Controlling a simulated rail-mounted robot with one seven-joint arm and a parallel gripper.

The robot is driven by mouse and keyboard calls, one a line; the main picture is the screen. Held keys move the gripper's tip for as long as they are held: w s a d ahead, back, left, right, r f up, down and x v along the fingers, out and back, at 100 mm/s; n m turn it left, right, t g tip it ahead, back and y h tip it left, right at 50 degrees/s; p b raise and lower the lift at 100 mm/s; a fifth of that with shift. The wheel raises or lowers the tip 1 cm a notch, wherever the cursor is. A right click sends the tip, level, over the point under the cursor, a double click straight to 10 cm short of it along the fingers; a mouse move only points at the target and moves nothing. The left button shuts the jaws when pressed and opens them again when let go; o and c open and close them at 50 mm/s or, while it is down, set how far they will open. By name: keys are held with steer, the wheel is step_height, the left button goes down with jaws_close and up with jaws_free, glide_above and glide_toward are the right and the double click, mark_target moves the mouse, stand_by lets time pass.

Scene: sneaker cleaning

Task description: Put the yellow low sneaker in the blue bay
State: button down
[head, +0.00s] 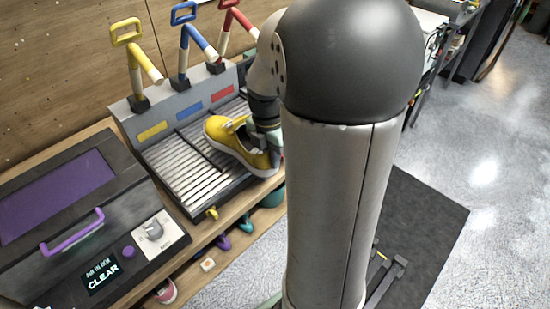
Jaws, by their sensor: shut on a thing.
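The yellow low sneaker (225,135), with a white sole, is in the head view at the right part of the slatted rack. My gripper (263,140) is shut on it at its right end, by the heel opening. The blue bay (190,110) is the middle one, marked by a blue label on the back panel. The sneaker covers part of the slats in front of the blue and red labels. I cannot tell whether it touches the slats or hangs above them. My arm hides the right end of the rack.
A yellow-labelled bay (153,131) is left of the blue one and a red-labelled bay (222,93) right of it. Yellow, blue and red handled arms stand behind. A dark box with a purple lid window (55,197) and a "CLEAR" display stands at left.

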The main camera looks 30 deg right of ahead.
mark_target(239, 120)
steer(key=w, duration=0.2)
steer(key=w+a+f, duration=0.1)
steer(key=w, duration=0.3)
steer(key=shift+w+a+f+b, duration=0.25)
steer(key=shift+f+b, duration=0.1)
steer(key=shift+w+a+f, duration=0.1)
steer(key=shift+w+f, duration=0.2)
steer(key=shift+w, duration=0.35)
steer(key=shift+w+a+f, duration=0.15)
steer(key=shift+w+f, duration=0.2)
steer(key=shift+w, duration=0.3)
steer(key=shift+w+a+f, duration=0.1)
steer(key=shift+w+f, duration=0.2)
steer(key=shift+w, duration=0.35)
steer(key=shift+f+b, duration=0.4)
steer(key=shift+f, duration=0.1)
steer(key=c, duration=1.4)
jaws_free()
steer(key=shift+s, duration=0.1)
steer(key=r, duration=0.8)
steer(key=w+r, duration=0.1)
steer(key=r, duration=0.3)
steer(key=shift+a+b, duration=0.1)
steer(key=shift+b, duration=0.25)
steer(key=s+r+p, duration=0.2)
steer(key=r, duration=0.1)
steer(key=s+r+p, duration=0.1)
steer(key=r, duration=0.1)
steer(key=shift+d, duration=0.3)
